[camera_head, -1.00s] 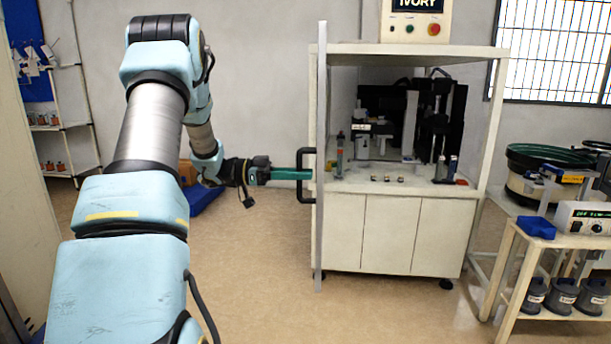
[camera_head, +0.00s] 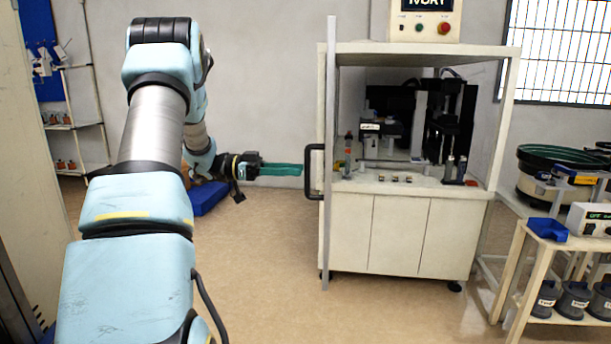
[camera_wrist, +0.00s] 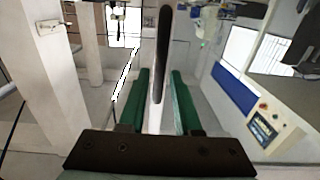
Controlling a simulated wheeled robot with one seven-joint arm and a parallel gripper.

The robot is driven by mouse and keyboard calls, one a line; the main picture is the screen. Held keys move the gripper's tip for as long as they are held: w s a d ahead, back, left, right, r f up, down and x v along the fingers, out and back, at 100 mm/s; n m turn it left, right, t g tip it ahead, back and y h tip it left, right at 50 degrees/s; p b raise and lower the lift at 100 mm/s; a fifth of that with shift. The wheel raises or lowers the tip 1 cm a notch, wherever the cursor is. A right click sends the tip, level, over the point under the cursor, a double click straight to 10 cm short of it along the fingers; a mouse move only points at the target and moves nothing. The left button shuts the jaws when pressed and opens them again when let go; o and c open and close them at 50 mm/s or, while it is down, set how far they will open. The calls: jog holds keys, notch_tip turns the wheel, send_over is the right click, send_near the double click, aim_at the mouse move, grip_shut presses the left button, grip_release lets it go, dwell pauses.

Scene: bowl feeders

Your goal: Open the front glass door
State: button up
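A tall, thin pale bar (camera_head: 329,240) stands at the left front of the white cabinet and looks like the door's edge. The glass itself is hard to make out, and I cannot tell how far the door stands open. A black handle (camera_head: 311,172) sticks out left from the bar. My gripper (camera_head: 300,170) points right at mid-handle height, its green fingertips just left of the handle. In the wrist view, the green fingers of my gripper (camera_wrist: 160,80) are apart, with the dark upright handle (camera_wrist: 163,50) lined up between them. They do not appear closed on it.
The cabinet (camera_head: 420,235) holds dark machinery (camera_head: 440,115) and carries a control box (camera_head: 425,20) on top. A cart (camera_head: 540,250) with a bowl feeder behind it stands to the right. A blue bin (camera_head: 208,198) lies on the floor behind my arm. The floor before the cabinet is clear.

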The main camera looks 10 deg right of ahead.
jog(key=b+v, duration=0.1)
jog(key=v, duration=0.5)
jog(key=shift+a, duration=0.1)
